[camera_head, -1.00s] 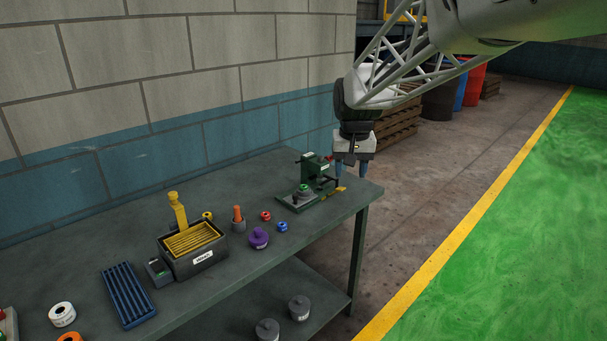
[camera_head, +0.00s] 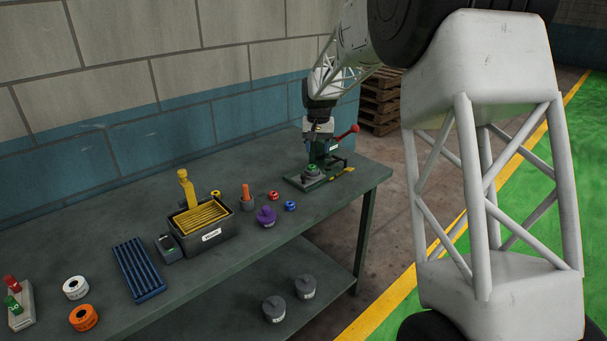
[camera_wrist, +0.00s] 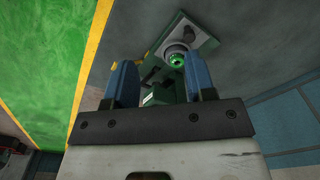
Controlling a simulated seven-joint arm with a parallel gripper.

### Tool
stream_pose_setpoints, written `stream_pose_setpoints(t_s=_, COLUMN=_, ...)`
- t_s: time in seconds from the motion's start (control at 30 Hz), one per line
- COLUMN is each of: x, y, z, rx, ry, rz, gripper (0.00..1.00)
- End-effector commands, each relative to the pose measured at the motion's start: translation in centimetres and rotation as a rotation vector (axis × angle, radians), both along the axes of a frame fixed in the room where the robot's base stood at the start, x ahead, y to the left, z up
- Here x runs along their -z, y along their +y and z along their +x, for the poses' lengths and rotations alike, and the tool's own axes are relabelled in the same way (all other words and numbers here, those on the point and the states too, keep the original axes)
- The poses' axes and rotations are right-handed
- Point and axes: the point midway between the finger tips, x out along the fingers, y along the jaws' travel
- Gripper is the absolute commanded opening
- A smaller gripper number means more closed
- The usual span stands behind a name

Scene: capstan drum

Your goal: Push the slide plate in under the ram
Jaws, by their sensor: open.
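The green press (camera_head: 330,163) stands near the table's far right corner, with a red-knobbed lever (camera_head: 345,134) sticking out to the right. At its left front is the plate (camera_head: 296,184), carrying a grey round piece with a green centre (camera_head: 312,172). In the wrist view, the plate (camera_wrist: 208,40) and the round piece (camera_wrist: 177,57) lie beyond the fingertips, out from the press body (camera_wrist: 160,97). My gripper (camera_head: 318,140) is over the press; its blue fingers (camera_wrist: 160,78) are apart with nothing held. The ram is hard to make out behind it.
Left of the press are small red (camera_head: 273,195) and blue (camera_head: 290,206) rings, a purple knobbed piece (camera_head: 265,216), an orange peg (camera_head: 245,196) and a black box (camera_head: 202,238). A yellow mark (camera_head: 342,172) lies right of the press, near the table's edge.

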Motion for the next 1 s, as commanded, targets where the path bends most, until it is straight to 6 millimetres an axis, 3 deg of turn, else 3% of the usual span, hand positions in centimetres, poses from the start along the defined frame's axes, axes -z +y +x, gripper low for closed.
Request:
stream_pose_setpoints(t_s=0.2, x=3.7, y=2.7, z=3.9, rx=-0.002, ry=0.019, rz=-0.003, gripper=0.5)
stream_pose_setpoints(t_s=0.4, x=6.0, y=4.3, z=6.2, rx=-0.003, ry=0.028, rz=-0.005, gripper=0.5)
stream_pose_setpoints(t_s=1.0, x=6.9, y=4.9, z=7.0, rx=-0.002, ry=0.032, rz=-0.006, gripper=0.5)
